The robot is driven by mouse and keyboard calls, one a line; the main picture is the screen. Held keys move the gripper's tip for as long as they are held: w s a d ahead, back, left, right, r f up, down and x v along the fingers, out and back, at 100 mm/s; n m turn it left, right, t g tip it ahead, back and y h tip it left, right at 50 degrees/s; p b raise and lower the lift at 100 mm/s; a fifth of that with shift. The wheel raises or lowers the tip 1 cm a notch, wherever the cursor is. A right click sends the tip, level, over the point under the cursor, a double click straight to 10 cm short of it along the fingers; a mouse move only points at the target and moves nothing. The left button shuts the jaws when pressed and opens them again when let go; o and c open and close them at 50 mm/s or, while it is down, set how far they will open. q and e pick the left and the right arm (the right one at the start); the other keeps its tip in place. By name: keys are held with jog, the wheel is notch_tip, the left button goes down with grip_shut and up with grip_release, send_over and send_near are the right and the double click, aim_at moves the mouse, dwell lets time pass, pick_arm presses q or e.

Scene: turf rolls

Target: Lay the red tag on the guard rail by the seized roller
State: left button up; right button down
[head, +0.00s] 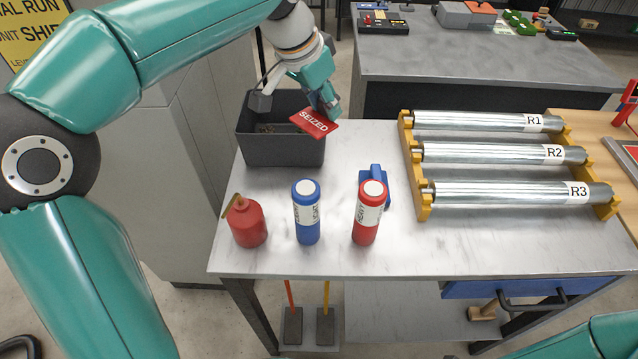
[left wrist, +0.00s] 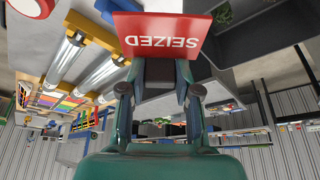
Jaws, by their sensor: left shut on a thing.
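The red tag (head: 314,123) with white "SEIZED" lettering is held in my left gripper (head: 326,104), over the right side of the grey bin. The tag also shows in the left wrist view (left wrist: 160,38), pinched between the fingertips (left wrist: 160,78). The roller stand has yellow end rails (head: 412,165) and three silver rollers, labelled R1 (head: 470,120), R2 (head: 485,152) and R3 (head: 490,192). It stands to the right of the tag, apart from it. I cannot tell which roller is seized. My right gripper is out of view.
The grey bin (head: 270,150) stands at the back left of the white table (head: 310,262). A red oil can (head: 247,224), blue bottle (head: 307,225), red bottle (head: 366,228) and blue object (head: 389,185) stand on the table. Bare tabletop lies between the bin and the rollers.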

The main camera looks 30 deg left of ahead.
aim_at(326, 183)
pick_arm(q)
notch_tip(326, 183, down, 19)
jog(key=shift+s+a+f+b, duration=0.1)
jog(key=shift+s+f+b, duration=0.05)
jog(key=shift+b, duration=0.45)
jog(key=shift+f, duration=0.2)
jog(key=o, duration=0.9)
jog(key=shift+r, duration=0.1)
jog(key=shift+r, duration=0.15)
